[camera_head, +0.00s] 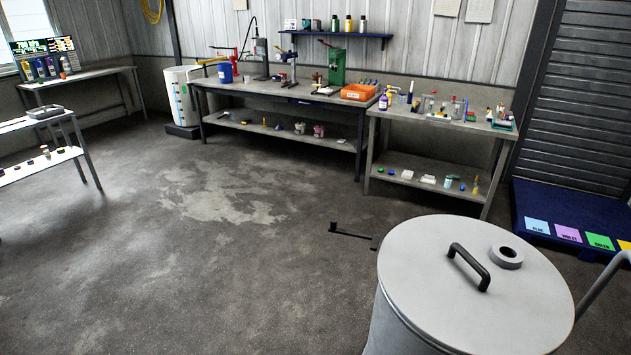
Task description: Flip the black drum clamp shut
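A grey drum (400,325) stands in the right foreground with a pale round lid (430,270) on it. The lid carries a black arched handle (468,268) and a grey ring with a dark hole (506,256). A black clamp (352,233) juts out to the left from the drum's rim, with a short upturned end, and stands away from the drum wall. Its mount at the rim is partly hidden by the lid's edge. Neither of my grippers is in view.
A grey bar (603,288) rises at the right of the drum. A blue platform (565,225) with coloured labels lies behind it. Cluttered benches (290,97) line the back wall, and another table (40,165) stands left. The concrete floor (200,270) left of the drum is clear.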

